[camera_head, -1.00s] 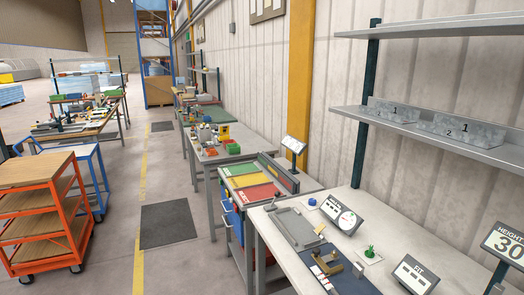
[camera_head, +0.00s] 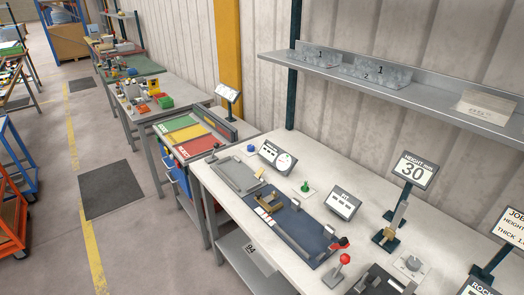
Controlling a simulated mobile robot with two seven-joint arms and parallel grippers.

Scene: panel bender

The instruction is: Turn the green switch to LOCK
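A small green switch (camera_head: 305,187) stands on a pale plate on the white workbench (camera_head: 336,160), near the middle of the head view. Its lettering and the direction it points are too small to read. Neither of my grippers shows in this view.
Beside the switch are a dial display (camera_head: 278,157), a tilted label panel (camera_head: 344,204) and a blue fixture (camera_head: 298,228) with a red handle. A red ball-topped lever (camera_head: 339,266) and a height display reading 30 (camera_head: 414,170) stand to the right. A grey mat (camera_head: 111,189) lies on the floor.

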